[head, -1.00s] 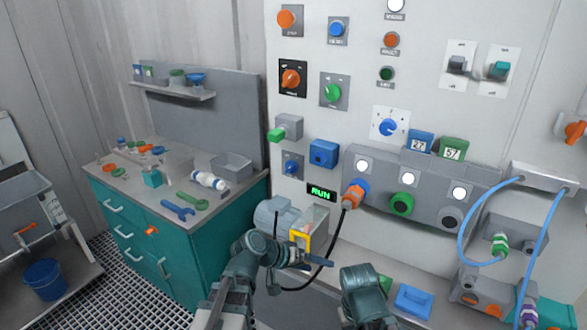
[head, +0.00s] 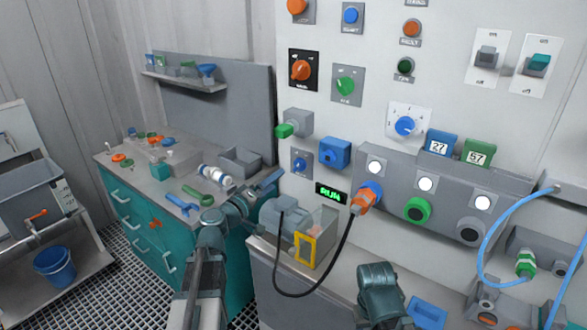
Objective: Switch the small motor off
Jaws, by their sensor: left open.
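The small grey motor (head: 284,216) sits on the bench against the panel, beside a clear box with a yellow frame (head: 304,249). A lit green RUN display (head: 331,194) is on the panel above it. A black cable runs from the motor to an orange plug (head: 366,198) in the grey socket box. Above the motor are a small blue rotary knob (head: 301,161), a blue box (head: 335,153) and a green-ended grey switch (head: 294,126). My left gripper (head: 265,188) is open and empty, left of and above the motor, apart from the panel.
Other knobs, including orange (head: 300,70), green (head: 346,86) and blue (head: 405,126), fill the panel. Left is a teal cabinet (head: 128,212) with tools on top. A blue bucket (head: 54,266) stands far left. Blue hoses (head: 494,238) hang at right.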

